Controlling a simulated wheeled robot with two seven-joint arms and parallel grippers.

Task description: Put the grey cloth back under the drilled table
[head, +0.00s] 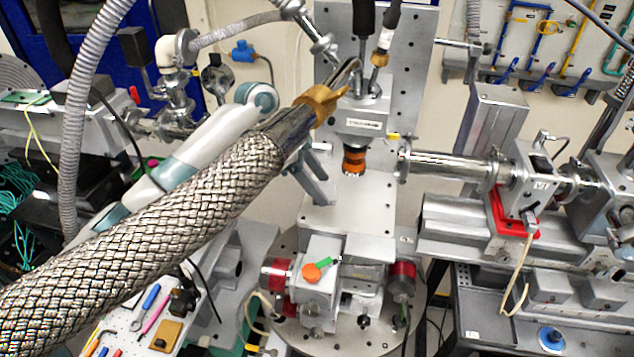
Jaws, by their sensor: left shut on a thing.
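My left arm (205,140), white and teal, comes in from the left and bends behind a thick braided metal hose. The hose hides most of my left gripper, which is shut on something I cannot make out. I cannot pick out the grey cloth. A round grey plate with holes (288,333) lies low in the middle under a stage; I cannot tell whether it is the drilled table. My right gripper is not in view.
The braided hose (150,235) with its brass end (322,101) crosses the left foreground. An orange-and-black nozzle (354,160) hangs over the stage (345,205). A steel tube (445,166) runs right. Hand tools lie lower left; a grey tray (490,325) stands lower right.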

